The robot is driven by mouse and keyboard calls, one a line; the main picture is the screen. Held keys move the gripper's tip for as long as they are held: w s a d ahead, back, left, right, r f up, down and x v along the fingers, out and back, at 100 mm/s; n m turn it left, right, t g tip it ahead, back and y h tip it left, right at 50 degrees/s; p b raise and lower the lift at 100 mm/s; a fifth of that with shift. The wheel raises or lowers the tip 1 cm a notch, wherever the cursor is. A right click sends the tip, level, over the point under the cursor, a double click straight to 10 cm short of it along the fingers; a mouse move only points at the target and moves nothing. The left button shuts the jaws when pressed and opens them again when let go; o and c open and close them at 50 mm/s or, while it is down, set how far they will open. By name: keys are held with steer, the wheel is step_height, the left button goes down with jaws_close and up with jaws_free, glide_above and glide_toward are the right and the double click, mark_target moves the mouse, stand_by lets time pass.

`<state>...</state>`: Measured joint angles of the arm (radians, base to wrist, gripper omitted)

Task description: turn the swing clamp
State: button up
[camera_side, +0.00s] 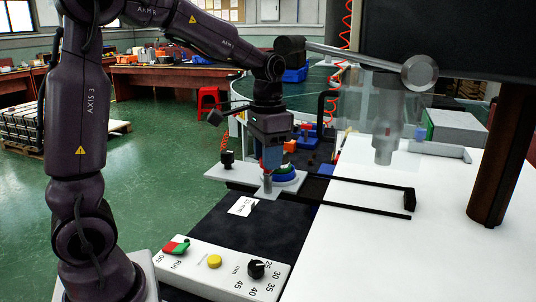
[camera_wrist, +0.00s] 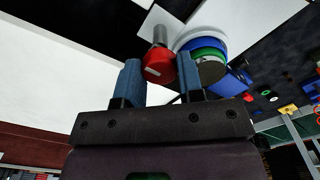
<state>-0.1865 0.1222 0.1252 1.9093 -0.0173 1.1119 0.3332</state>
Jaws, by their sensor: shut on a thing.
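My gripper (camera_side: 271,163) points down over the dark belt, beside a round stack of white, blue and green discs (camera_side: 288,176). In the wrist view, my gripper's blue fingers (camera_wrist: 160,76) are on either side of a red round-ended piece (camera_wrist: 158,65) with a metal rod, which looks like part of the swing clamp. The fingers are shut on this piece. The disc stack (camera_wrist: 203,44) is close to the right finger. In the side view the fingers hide most of the held piece; a metal post (camera_side: 267,187) shows just below them.
A white plate (camera_side: 218,178) with a black knob (camera_side: 228,159) lies to the left. Black rails (camera_side: 360,211) reach right over the white table (camera_side: 370,260). A control box (camera_side: 228,268) with switch, yellow button and dial stands in front. A translucent fixture hangs at right.

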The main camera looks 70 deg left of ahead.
steer(key=shift+r, duration=0.1)
steer(key=o, duration=0.9)
step_height(320, 180, up, 7)
steer(key=shift+r, duration=0.2)
steer(key=shift+w+f, duration=0.15)
steer(key=s+d+f+t, duration=0.1)
steer(key=s+d+t, duration=0.1)
steer(key=s+d, duration=0.1)
steer(key=s+d+t, duration=0.1)
steer(key=s+d, duration=0.3)
steer(key=s, duration=0.2)
steer(key=s+d+f+t, duration=0.1)
steer(key=s+d+t, duration=0.1)
steer(key=s+d, duration=0.1)
steer(key=shift+s+d+f+t, duration=0.1)
steer(key=shift+s+f+t, duration=0.1)
steer(key=shift+s, duration=0.2)
steer(key=shift+s+d+f+t, duration=0.1)
steer(key=shift+s+f, duration=0.05)
steer(key=shift+s, duration=0.25)
